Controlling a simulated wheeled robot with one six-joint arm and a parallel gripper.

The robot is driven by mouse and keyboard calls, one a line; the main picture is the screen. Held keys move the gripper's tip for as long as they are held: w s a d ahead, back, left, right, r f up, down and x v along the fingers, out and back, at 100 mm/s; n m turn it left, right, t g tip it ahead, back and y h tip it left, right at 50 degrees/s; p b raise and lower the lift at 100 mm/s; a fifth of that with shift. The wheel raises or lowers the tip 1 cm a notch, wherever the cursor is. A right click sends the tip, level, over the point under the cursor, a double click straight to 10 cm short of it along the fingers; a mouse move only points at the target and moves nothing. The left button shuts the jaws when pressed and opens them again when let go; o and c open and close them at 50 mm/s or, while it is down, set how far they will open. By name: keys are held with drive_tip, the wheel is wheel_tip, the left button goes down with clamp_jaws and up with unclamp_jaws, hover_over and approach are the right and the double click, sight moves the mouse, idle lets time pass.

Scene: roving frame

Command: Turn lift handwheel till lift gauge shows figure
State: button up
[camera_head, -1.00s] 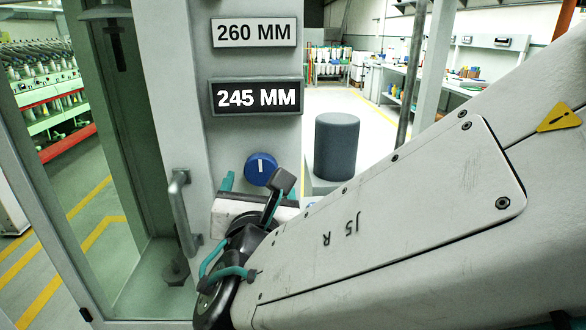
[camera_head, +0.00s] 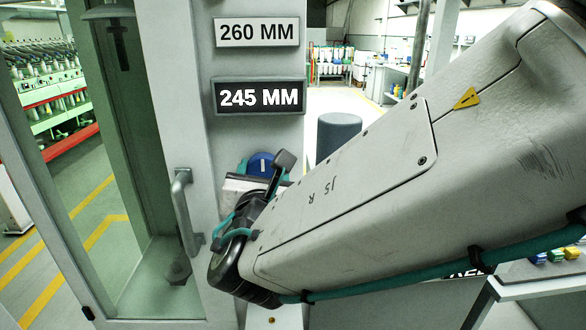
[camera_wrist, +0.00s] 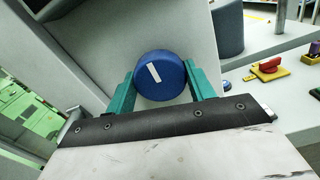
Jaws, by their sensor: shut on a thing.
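The blue handwheel (camera_head: 261,165) with a white index mark sits on the grey machine column, below the gauge. In the wrist view the handwheel (camera_wrist: 161,76) is between the two teal fingers of my gripper (camera_wrist: 163,85), which are shut on its sides. Its white mark is tilted, top to the left. The dark lift gauge (camera_head: 260,97) reads 245 MM. The white plate (camera_head: 257,32) above it reads 260 MM. In the head view my wrist covers the lower part of the handwheel and most of the fingers.
A glazed door with a grey handle (camera_head: 184,211) stands left of the column. A dark grey cylinder (camera_head: 338,131) stands behind my arm. In the wrist view, red and yellow parts (camera_wrist: 268,68) lie on a light surface at right.

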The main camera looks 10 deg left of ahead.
drive_tip(key=shift+m, duration=0.4)
drive_tip(key=m, duration=0.3)
drive_tip(key=shift+m, duration=0.3)
drive_tip(key=m, duration=0.4)
drive_tip(key=shift+m, duration=0.3)
drive_tip(key=m, duration=0.4)
drive_tip(key=shift+m, duration=2.4)
drive_tip(key=shift+f, duration=0.1)
drive_tip(key=o, duration=1)
drive_tip(key=shift+c, duration=0.2)
drive_tip(key=shift+s, duration=0.1)
